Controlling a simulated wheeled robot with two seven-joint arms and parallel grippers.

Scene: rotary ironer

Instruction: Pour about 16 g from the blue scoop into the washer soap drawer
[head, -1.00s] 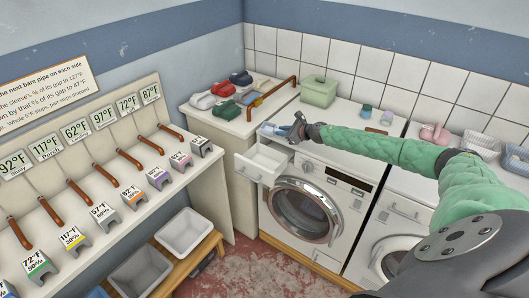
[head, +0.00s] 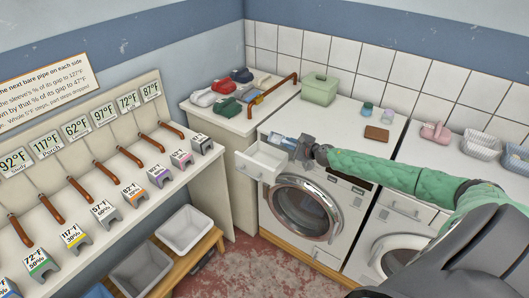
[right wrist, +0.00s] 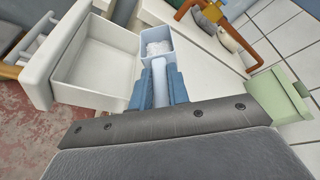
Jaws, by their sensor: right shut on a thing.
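The blue scoop (head: 283,142) is a small light-blue open box. In the right wrist view the scoop (right wrist: 158,34) has white powder inside it and looks upright. My right gripper (head: 304,148) is shut on its handle, with the handle between blue fingers in the right wrist view (right wrist: 159,88). The white washer soap drawer (head: 258,166) is pulled open at the washer's top left. Its inside looks empty in the right wrist view (right wrist: 100,50). The scoop is beside the drawer, near its back end; its exact height above it is hard to tell. My left gripper is out of view.
A green box (head: 319,90) stands at the back of the washer top. Two small cups and a brown block (head: 377,133) are to the right. Folded cloths (head: 228,100) and a copper pipe are on the left counter. Open floor lies in front of the washer.

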